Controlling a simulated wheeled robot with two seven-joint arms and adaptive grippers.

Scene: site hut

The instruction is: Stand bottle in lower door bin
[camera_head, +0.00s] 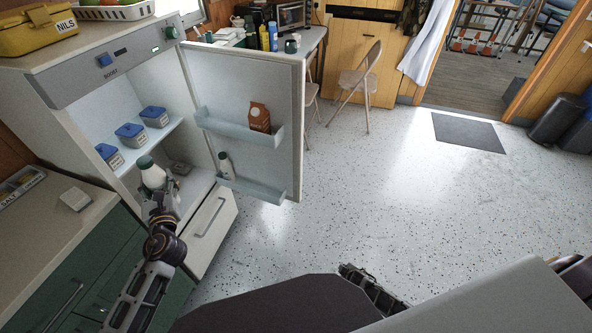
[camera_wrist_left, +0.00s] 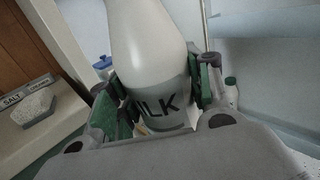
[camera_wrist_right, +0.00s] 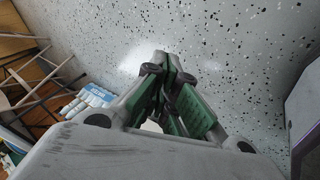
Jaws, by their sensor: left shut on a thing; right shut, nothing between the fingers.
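A white milk bottle (camera_head: 153,177) with a green cap is upright in my left gripper (camera_head: 160,207), in front of the open fridge. In the left wrist view the bottle (camera_wrist_left: 150,40) shows a grey band reading "ILK", with the green finger pads of the left gripper (camera_wrist_left: 160,100) on both sides. The lower door bin (camera_head: 262,193) is on the inside of the open fridge door (camera_head: 235,80), right of the held bottle. A smaller white bottle (camera_head: 226,167) with a dark cap stands in its left end. My right gripper (camera_wrist_right: 168,88) is shut and empty above the floor.
The upper door bin (camera_head: 225,127) holds a brown carton (camera_head: 260,117). Several blue-lidded tubs (camera_head: 130,135) sit on the fridge shelf. A counter (camera_head: 45,220) is at the left. The right part of the lower bin is clear, as is the speckled floor (camera_head: 370,190).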

